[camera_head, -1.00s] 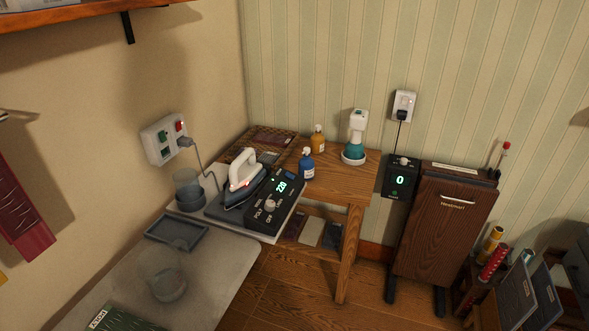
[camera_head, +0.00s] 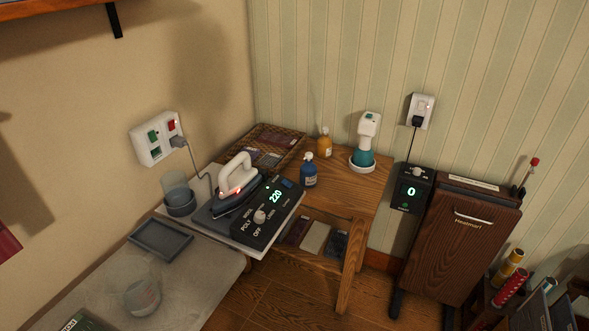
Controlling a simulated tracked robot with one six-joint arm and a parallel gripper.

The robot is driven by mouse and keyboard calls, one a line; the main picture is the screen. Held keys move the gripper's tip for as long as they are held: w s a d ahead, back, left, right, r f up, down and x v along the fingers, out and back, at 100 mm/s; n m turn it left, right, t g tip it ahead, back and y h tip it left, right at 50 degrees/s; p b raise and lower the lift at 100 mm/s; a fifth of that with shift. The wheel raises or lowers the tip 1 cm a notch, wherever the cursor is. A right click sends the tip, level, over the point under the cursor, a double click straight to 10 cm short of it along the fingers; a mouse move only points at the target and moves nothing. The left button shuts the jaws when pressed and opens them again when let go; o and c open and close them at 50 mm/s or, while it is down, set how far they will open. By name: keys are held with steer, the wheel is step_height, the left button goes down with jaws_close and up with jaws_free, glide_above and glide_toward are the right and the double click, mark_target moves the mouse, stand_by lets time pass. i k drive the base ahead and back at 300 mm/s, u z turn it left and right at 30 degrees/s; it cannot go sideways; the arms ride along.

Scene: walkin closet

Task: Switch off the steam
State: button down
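A white and dark steam iron (camera_head: 236,184) rests on a grey stand at the end of the ironing board, with a small red light lit on it. Beside it is a black control box (camera_head: 265,215) with a lit display reading 220, a white knob (camera_head: 260,216) and a small blue button (camera_head: 287,184). Its printed labels include WOOL, POLY, LINEN and OFF; the knob's exact setting is too small to tell. A white and teal handheld steamer (camera_head: 367,138) with a green button stands upright on the wooden table. My gripper is not in view.
A wall socket panel (camera_head: 156,138) with green and red switches feeds the iron's cord. A clear cup, a grey tray (camera_head: 160,239) and a glass jar (camera_head: 141,295) stand nearby. The wooden table (camera_head: 345,187) holds blue and yellow bottles. A trouser press (camera_head: 460,235) stands right.

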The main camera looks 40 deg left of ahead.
mark_target(285, 183)
steer(key=i, duration=0.6)
steer(key=u, duration=3.1)
steer(key=i, duration=0.9)
steer(key=z, duration=0.05)
